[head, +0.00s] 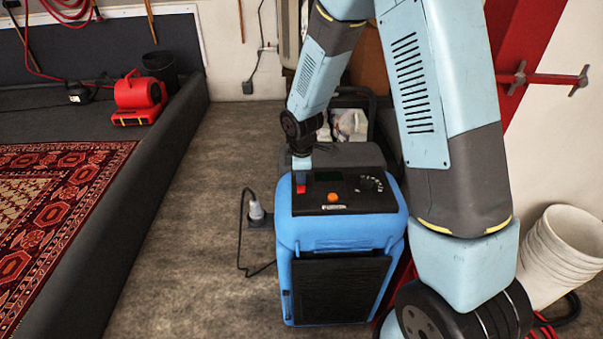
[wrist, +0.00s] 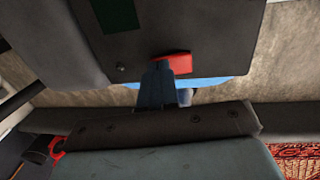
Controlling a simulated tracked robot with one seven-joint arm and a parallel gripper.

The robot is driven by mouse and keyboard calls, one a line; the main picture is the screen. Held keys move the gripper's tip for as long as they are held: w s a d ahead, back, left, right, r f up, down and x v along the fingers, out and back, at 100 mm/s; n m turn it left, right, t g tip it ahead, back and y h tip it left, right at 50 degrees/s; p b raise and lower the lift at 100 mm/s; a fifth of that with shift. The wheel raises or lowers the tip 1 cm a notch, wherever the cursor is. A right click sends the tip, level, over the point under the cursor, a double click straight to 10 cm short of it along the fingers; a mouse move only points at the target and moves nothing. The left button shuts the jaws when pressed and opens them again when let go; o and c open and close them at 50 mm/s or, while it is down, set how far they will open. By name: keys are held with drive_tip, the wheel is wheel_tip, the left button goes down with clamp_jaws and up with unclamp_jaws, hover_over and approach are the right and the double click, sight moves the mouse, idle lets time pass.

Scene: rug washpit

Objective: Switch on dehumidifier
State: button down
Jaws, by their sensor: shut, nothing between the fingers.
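The blue dehumidifier (head: 338,235) stands upright on the floor, with a black control panel (head: 310,208) on top. The panel has a red switch (head: 300,187) at its left, a dark screen (head: 328,176), an orange button (head: 333,197) and a dark knob (head: 368,184). My gripper (head: 301,168) is shut and empty, pointing down at the panel's left rear, just behind the red switch. In the wrist view the closed fingertips (wrist: 159,72) are right beside the red switch (wrist: 179,63), partly overlapping it. I cannot tell whether they touch it, or the switch's position.
A grey plug (head: 256,212) with a black cable is left of the dehumidifier. A raised dark-edged pit with a patterned rug (head: 50,200) and a red blower (head: 140,95) lies left. White buckets (head: 560,250) stand right. The floor between pit and dehumidifier is mostly clear.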

sight(301, 188)
drive_tip(key=shift+f, duration=0.15)
drive_tip(key=shift+s, duration=0.2)
idle(0.5)
drive_tip(key=shift+s, duration=0.6)
drive_tip(key=shift+r, duration=0.2)
drive_tip(key=shift+a+r, duration=0.1)
drive_tip(key=shift+r, duration=0.4)
wheel_tip(301, 188, up, 13)
drive_tip(key=s, duration=0.2)
drive_tip(key=shift+f, duration=0.15)
drive_tip(key=shift+w, duration=0.2)
drive_tip(key=shift+w, duration=0.7)
